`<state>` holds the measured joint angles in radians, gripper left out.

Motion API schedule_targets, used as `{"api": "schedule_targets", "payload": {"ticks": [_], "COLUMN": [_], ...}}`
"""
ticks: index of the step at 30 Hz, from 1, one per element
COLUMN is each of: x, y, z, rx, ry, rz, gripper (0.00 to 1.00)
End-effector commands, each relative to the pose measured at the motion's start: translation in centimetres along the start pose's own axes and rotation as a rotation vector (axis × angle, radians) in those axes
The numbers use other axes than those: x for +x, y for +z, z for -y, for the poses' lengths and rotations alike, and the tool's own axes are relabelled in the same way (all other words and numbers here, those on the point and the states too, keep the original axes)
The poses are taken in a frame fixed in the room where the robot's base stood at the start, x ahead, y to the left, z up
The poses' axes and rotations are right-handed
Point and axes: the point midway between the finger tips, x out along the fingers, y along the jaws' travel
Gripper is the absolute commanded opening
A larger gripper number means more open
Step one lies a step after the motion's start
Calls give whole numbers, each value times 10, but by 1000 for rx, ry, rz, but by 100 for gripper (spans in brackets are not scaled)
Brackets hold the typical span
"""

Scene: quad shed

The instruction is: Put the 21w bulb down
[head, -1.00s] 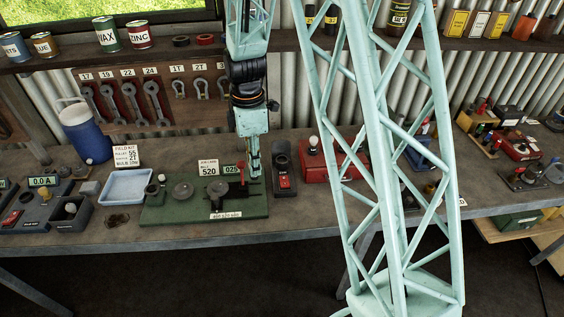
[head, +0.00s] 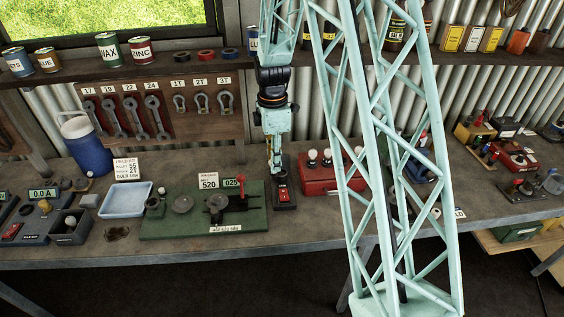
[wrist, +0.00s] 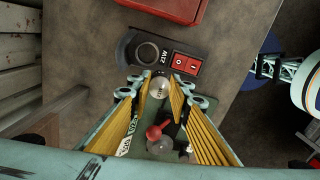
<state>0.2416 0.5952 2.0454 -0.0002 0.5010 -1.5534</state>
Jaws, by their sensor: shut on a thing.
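My gripper (head: 275,172) is shut on a small round silvery piece, which I take as the 21w bulb (wrist: 160,89). It sits between the fingertips in the wrist view, and only its end shows. The gripper points down at a dark socket box (head: 285,201) with a red switch. In the wrist view this box (wrist: 125,50) has a round dark socket, a "21W" label and a red rocker switch (wrist: 187,65). The bulb appears just short of the socket in that view. I cannot tell its height above the box.
A red case (head: 320,186) with several white bulbs stands just right of the socket box. A green board (head: 160,229) with dials and a red lever lies to its left. A pale blue tray (head: 125,207) is further left. Bench space in front is narrow.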

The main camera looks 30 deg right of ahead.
Motion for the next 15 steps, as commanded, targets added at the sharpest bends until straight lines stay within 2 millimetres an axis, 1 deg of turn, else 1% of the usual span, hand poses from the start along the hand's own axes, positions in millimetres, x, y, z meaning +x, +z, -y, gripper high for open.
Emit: {"api": "schedule_targets", "payload": {"ticks": [1, 3, 7, 10, 15], "x": [0, 1, 3, 4, 4], "y": [7, 16, 28, 34, 37], "z": [-6, -13, -23, -29, -31], "rx": [3, 3, 2, 2, 0], "ry": [0, 0, -1, 0, 0], "rz": [0, 0, 0, 0, 0], "gripper": [8, 8, 8, 8, 8]}}
